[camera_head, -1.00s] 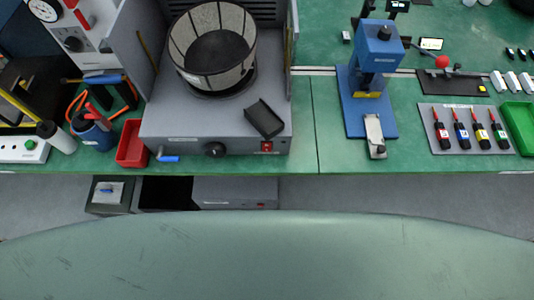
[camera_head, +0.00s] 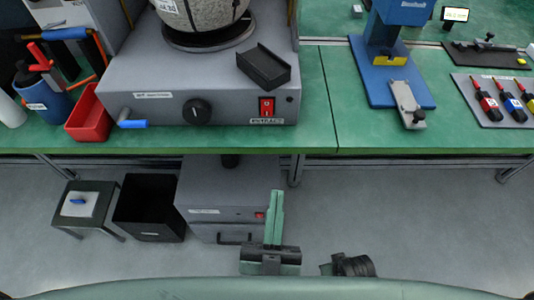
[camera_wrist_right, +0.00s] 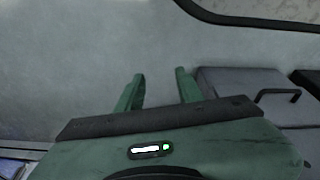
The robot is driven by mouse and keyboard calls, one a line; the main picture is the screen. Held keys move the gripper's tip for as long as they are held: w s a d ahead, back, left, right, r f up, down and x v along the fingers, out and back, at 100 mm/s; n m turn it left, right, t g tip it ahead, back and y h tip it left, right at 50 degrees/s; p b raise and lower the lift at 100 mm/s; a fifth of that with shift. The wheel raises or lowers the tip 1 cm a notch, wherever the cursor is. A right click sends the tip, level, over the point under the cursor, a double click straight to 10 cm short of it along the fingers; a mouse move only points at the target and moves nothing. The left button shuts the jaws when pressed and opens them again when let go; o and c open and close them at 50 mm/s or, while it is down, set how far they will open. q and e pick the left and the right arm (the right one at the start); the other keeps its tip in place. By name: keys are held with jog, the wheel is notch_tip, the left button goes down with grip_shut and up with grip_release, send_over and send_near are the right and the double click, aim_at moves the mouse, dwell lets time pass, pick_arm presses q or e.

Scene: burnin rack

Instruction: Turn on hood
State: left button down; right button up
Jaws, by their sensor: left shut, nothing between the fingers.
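The grey hood unit (camera_head: 165,112) stands on the green bench, with a dark knob (camera_head: 197,111) and a red rocker switch (camera_head: 267,107) on its front panel. A label sits below the switch. My left gripper (camera_head: 276,207) is shut and empty, its green fingers together and pointing up the picture, below the bench edge and in front of a grey floor unit. It appears apart from the switch. My right gripper (camera_wrist_right: 157,90) is open and empty in the right wrist view, with bare grey floor between its fingers.
The floor unit (camera_head: 205,222) has a small red switch and a handle. Beside it are an open black bin (camera_head: 150,232) and a small stool (camera_head: 72,220). On the bench, a red bin (camera_head: 90,118) and a blue press (camera_head: 372,75) flank the hood. A black tray (camera_head: 263,67) sits on top.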

aim_at(267, 111)
pick_arm(q)
jog(key=a+r+n+y, duration=0.1)
jog(key=s+r+n+t+y, duration=0.1)
jog(key=y, duration=0.1)
jog(key=shift+s+a+r, duration=0.2)
jog(key=shift+a, duration=0.15)
pick_arm(e)
jog(key=shift+w+r, duration=0.1)
jog(key=shift+w, duration=0.1)
pick_arm(q)
jog(key=shift+w+r, duration=0.1)
